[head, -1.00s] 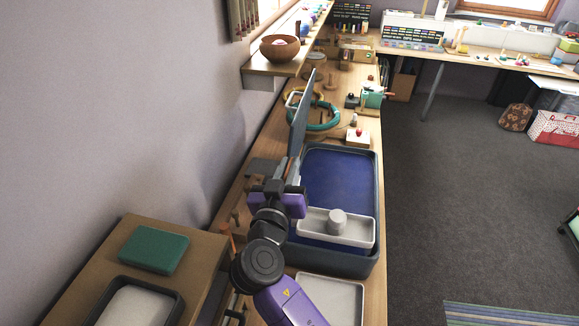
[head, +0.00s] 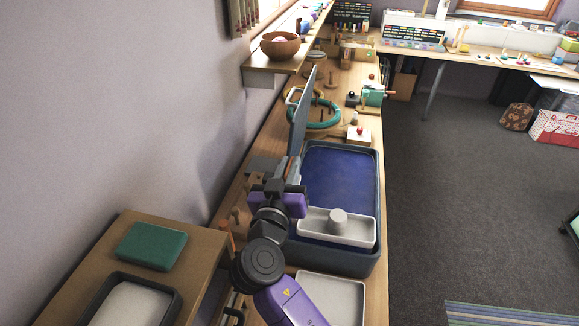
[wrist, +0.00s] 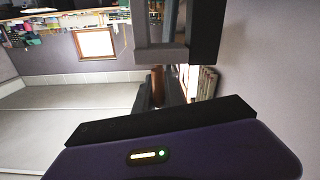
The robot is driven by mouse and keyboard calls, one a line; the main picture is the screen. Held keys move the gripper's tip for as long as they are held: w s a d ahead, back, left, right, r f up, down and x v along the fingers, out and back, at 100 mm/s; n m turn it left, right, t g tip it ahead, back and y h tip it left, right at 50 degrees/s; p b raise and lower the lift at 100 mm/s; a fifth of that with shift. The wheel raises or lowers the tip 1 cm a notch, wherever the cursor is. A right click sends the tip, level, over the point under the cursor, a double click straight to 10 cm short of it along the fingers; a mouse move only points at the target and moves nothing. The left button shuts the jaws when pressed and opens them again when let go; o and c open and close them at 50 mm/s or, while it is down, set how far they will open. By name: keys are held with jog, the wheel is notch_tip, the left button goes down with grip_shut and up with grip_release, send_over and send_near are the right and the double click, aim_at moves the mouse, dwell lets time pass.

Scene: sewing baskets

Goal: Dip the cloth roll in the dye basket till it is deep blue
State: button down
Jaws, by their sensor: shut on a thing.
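The dye basket (head: 374,195) is a dark blue-grey tub on the bench, with deep blue dye (head: 340,175) inside. A pale tray (head: 310,231) with a light grey round piece (head: 338,215) sits across its near end; I cannot tell whether that piece is the cloth roll. My gripper (head: 281,178) is left of the tub, above the bench, by the lower near end of an upright grey panel (head: 302,112). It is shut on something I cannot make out. In the wrist view, a brown upright shape (wrist: 158,82) shows behind grey parts; its link to the jaws is unclear.
A shallow pale tray (head: 335,290) lies in front of the tub. A green block (head: 151,246) and a dark-rimmed tray (head: 172,303) are at the lower left. A teal ring (head: 326,122) and a small white box (head: 359,136) lie beyond the tub. The wall is close on the left.

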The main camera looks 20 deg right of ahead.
notch_tip(320, 180, down, 8)
jog(key=b, duration=0.8)
jog(key=shift+d, duration=0.25)
jog(key=c, duration=1.5)
grip_release()
jog(key=shift+s, duration=0.1)
jog(key=shift+a, duration=0.1)
jog(key=shift+a, duration=0.15)
jog(key=shift+r, duration=0.2)
